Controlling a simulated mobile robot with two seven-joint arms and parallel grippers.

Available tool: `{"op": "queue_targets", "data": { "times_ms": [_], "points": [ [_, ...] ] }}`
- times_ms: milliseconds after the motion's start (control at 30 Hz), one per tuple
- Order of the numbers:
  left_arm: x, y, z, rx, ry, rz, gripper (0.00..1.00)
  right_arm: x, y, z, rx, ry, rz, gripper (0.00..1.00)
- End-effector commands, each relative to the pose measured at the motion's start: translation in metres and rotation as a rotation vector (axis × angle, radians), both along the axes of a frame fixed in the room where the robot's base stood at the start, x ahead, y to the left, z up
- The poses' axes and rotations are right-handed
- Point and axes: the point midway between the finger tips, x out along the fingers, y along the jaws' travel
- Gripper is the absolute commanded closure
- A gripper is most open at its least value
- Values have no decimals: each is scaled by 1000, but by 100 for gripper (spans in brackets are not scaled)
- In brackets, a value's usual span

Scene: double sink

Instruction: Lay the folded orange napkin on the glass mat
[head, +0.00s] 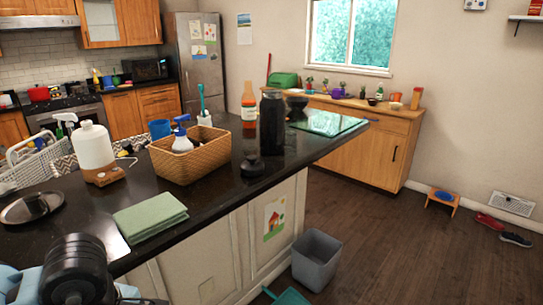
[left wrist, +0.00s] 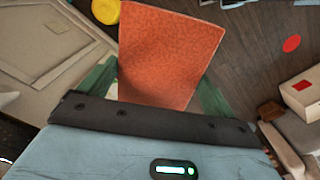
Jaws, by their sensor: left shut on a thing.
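The orange napkin (left wrist: 168,50) fills the middle of the left wrist view as a flat folded rectangle. My left gripper (left wrist: 157,86) is shut on it, with a green finger showing at either side. The napkin is held off the counter, with floor behind it. In the head view only part of my left arm shows at the lower left; the napkin and fingers are out of sight there. The glass mat (head: 327,123) lies at the far right end of the dark counter, a clear greenish sheet with its top bare. My right gripper is not in view.
On the counter (head: 235,185) are a folded green cloth (head: 150,216), a wicker basket (head: 190,160), a white dispenser (head: 93,150) and a tall black bottle (head: 272,124). The bottle and its loose black lid (head: 252,165) stand left of the mat. A grey bin (head: 317,260) stands below.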

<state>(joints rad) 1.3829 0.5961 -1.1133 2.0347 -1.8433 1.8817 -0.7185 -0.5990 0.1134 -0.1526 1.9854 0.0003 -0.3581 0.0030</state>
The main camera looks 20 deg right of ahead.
Motion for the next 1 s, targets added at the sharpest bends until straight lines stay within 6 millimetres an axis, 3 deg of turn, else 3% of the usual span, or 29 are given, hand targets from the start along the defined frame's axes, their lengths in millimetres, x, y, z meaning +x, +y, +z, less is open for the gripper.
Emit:
{"op": "queue_targets", "data": {
  "times_ms": [300, 600, 800, 1000],
  "points": [
    [-20, 32, -78, -3, -1, -485, 32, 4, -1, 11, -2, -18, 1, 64],
    [-50, 64, -136, 1, -6, -922, 32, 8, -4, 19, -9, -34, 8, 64],
    [-62, 75, -154, 6, -10, -1082, 32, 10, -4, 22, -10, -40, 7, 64],
    [-64, 76, -158, 6, -9, -1119, 32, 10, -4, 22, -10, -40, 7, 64]
  ]
}}
